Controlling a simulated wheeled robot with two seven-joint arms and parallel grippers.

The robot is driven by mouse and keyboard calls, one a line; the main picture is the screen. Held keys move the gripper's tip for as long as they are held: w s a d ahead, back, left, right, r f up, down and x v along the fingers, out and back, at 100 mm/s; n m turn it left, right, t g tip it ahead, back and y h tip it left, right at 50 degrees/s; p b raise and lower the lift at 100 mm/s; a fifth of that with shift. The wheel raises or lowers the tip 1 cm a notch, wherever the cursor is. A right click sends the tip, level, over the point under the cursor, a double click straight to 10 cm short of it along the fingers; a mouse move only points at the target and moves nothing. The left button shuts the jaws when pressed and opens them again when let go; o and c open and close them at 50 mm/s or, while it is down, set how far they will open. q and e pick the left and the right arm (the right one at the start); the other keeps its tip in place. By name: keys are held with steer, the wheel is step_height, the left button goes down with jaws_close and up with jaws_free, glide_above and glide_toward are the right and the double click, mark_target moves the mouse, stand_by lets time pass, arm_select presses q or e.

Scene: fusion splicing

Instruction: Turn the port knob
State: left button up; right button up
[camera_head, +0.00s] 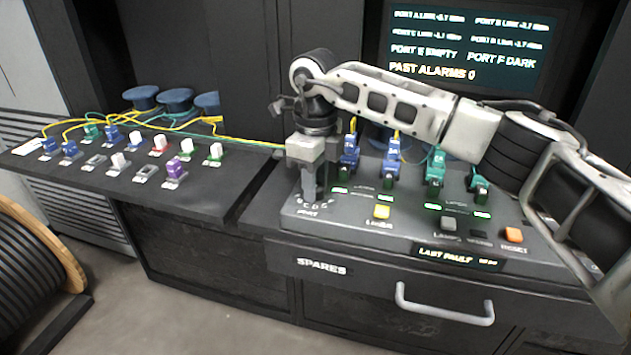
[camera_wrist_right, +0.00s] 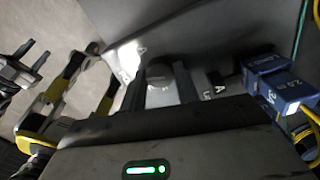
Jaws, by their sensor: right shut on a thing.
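My right gripper (camera_head: 312,185) points down at the left end of the sloped grey console (camera_head: 350,225), over the dial lettering and a label that seems to read PORT. The port knob (camera_wrist_right: 161,73) is a grey round-ended piece. In the right wrist view it sits between the two dark fingers of the right gripper (camera_wrist_right: 162,82), which are shut on it. In the head view the gripper hides most of the knob, so its pointer setting cannot be read. My left gripper does not show in the head view.
Blue plugs (camera_head: 349,158) and green plugs (camera_head: 434,167) stand on the console just right of the gripper. A yellow button (camera_head: 381,212) and an orange button (camera_head: 514,234) lie in front. A shelf (camera_head: 205,195) with connectors and cables is left. A monitor (camera_head: 470,45) stands behind.

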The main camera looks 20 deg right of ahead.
steer(key=shift+r+n, duration=0.1)
steer(key=shift+n, duration=0.2)
steer(key=o, duration=1)
step_height(320, 180, up, 16)
steer(key=shift+f+b, duration=0.1)
steer(key=shift+b, duration=0.25)
